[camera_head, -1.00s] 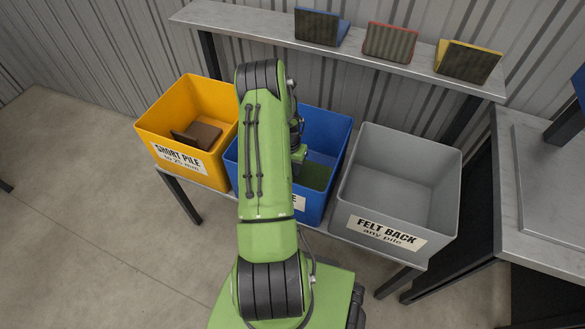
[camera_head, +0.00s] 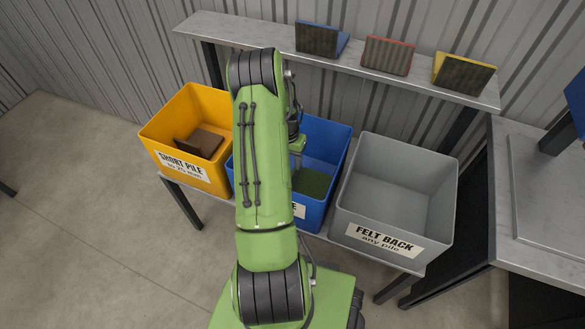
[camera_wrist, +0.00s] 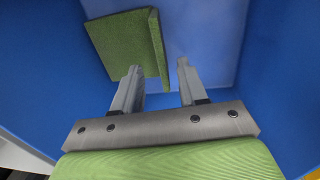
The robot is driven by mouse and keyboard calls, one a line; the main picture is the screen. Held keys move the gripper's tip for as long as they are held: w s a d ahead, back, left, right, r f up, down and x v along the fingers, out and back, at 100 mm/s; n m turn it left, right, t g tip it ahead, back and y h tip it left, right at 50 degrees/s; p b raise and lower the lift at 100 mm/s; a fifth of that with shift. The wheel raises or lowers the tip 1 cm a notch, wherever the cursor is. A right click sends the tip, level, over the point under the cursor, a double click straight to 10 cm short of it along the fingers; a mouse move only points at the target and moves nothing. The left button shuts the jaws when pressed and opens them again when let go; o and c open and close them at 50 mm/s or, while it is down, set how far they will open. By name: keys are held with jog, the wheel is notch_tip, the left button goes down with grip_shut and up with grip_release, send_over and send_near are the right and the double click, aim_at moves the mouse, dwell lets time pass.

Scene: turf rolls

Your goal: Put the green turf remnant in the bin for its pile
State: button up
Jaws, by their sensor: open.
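The green turf remnant (camera_wrist: 124,45) lies on the floor of the blue bin (camera_head: 332,140), folded, with an upright flap along one side. It also shows in the head view (camera_head: 313,182), partly hidden by my arm. My gripper (camera_wrist: 157,75) is open and empty above the remnant, inside the blue bin; its fingers are apart and clear of the turf as far as the wrist view shows. The blue bin's label is mostly hidden behind my arm.
A yellow bin (camera_head: 160,122) labelled "SHORT PILE" holds a brown remnant (camera_head: 200,142). An empty grey bin (camera_head: 443,210) is labelled "FELT BACK". A shelf (camera_head: 250,36) behind carries blue, red and yellow-edged samples (camera_head: 388,55). A grey table (camera_head: 545,225) stands at right.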

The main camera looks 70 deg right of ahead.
jog(key=w+a+r+n+t+h, duration=0.1)
jog(key=w+a+r+n, duration=0.45)
jog(key=w+r, duration=0.75)
jog(key=w+a+r+n+t, duration=0.2)
jog(key=w+a+r+n, duration=0.1)
jog(key=a+r, duration=0.9)
jog(key=s+a+r+n+t, duration=0.1)
jog(key=s+a+r+n, duration=0.2)
jog(key=a, duration=0.9)
jog(key=s+a+r+n+t+y, duration=0.1)
jog(key=s+a+r+n+t, duration=0.1)
jog(key=s+a+n, duration=0.5)
jog(key=a+r, duration=0.1)
jog(key=a, duration=0.3)
jog(key=shift+a+r+t, duration=0.3)
jog(key=shift+a, duration=0.1)
jog(key=shift+n+p, duration=0.25)
jog(key=shift+p, duration=0.05)
notch_tip(320, 180, up, 13)
jog(key=p, duration=1.2)
jog(key=shift+p, duration=0.4)
jog(key=shift+w, duration=0.1)
